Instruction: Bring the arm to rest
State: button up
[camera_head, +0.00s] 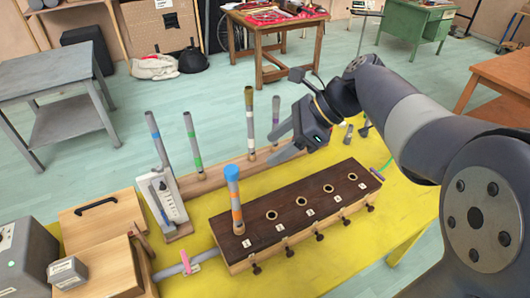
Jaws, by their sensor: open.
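My arm reaches in from the right, over the yellow table (388,222). My gripper (270,150) is at its end, pointing left, with its two fingers apart and nothing seen between them. It appears above the back edge of a long dark-topped wooden box (290,217) with a row of round holes. A tube with a blue cap and an orange band (234,200) stands upright at the box's left end, apart from my gripper. Several banded tubes stand in a wooden rack behind; one with a white band (250,125) is close to the left of my fingers.
A white device with a lever (165,200) stands left of the box. Wooden boxes (110,222) and a grey case (22,262) fill the table's left end. Small pieces (348,134) stand behind my gripper. The yellow surface at front right is clear.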

aim_at(238, 169)
jog(key=shift+d+r, duration=0.15)
jog(key=x, duration=0.6)
jog(key=p+x, duration=0.1)
jog(key=x, duration=0.3)
jog(key=shift+a+r, duration=0.25)
jog(key=shift+r, duration=0.05)
